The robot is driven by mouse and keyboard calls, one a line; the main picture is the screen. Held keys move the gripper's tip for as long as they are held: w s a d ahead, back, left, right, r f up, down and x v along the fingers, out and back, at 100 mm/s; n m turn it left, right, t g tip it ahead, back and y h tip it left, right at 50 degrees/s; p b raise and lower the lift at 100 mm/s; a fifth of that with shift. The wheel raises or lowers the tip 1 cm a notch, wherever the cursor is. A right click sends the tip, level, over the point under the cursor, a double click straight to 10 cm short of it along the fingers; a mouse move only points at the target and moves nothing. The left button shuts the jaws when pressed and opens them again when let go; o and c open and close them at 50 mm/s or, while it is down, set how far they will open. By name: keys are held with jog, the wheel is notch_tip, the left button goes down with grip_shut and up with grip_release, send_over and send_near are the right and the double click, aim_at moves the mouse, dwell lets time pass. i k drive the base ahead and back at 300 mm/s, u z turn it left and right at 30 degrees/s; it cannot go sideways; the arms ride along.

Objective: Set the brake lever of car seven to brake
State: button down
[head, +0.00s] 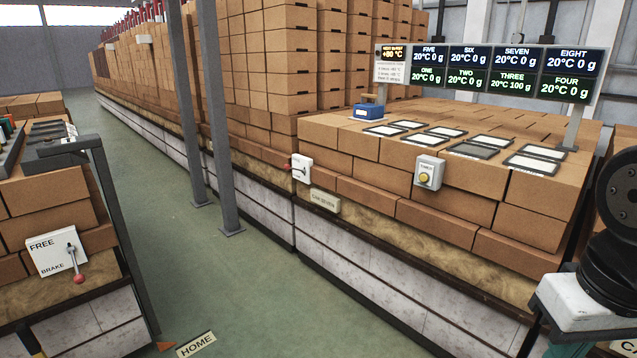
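A small white lever plate (302,168) is on the near corner of the brick-loaded car at the centre. A red knob (287,166) sticks out at its left edge. The plate's lettering is too small to read, so I cannot tell the lever's setting. Below it, a tag (325,201) appears to read "CAR SEVEN". Another white plate (58,250) on the left car is marked FREE above and BRAKE below. Its red-knobbed lever (77,268) points down, towards BRAKE. My gripper is not in view; only part of my arm shows at the right edge.
A green floor aisle (260,290) runs between the cars, with a HOME sign (196,344) on it. Grey posts (215,120) stand beside the centre car. A timer box (429,172), flat pads (475,150) and a display board (500,72) are on the car.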

aim_at(287, 166)
jog(key=u, duration=0.2)
jog(key=i, duration=2.5)
jog(key=u, duration=0.35)
jog(key=i, duration=1.05)
jog(key=u, duration=0.15)
